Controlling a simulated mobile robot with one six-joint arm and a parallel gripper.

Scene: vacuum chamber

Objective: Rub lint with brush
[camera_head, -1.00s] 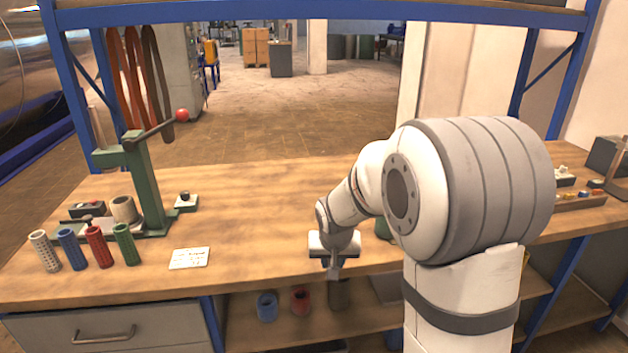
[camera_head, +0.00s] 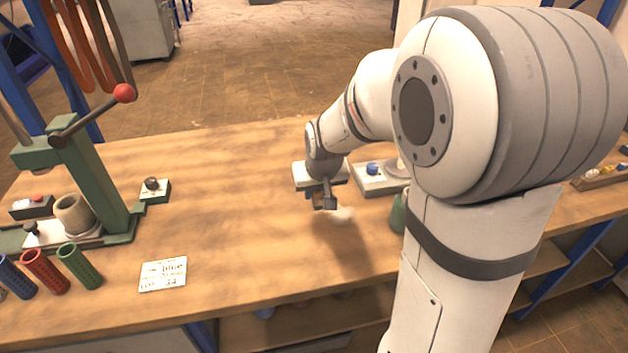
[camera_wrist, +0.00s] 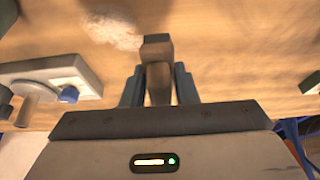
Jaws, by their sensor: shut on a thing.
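My gripper (camera_head: 318,190) is above the middle of the wooden bench, pointing down. In the wrist view, its two blue-grey fingers (camera_wrist: 158,88) are shut on the brush (camera_wrist: 157,58), a brown bar with a darker block at its far end. In the head view the brush (camera_head: 328,201) shows as a small dark piece below the gripper. The lint (camera_head: 342,214) is a pale whitish patch on the bench, just right of the brush. In the wrist view the lint (camera_wrist: 112,30) lies beyond and left of the brush's end. I cannot tell whether they touch.
A grey device with a blue knob (camera_head: 372,168) stands right of my gripper, and a green object (camera_head: 398,214) is partly behind my arm. A green lever press (camera_head: 95,170), colored tubes (camera_head: 80,266) and a card (camera_head: 163,274) are at left. The bench centre-left is clear.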

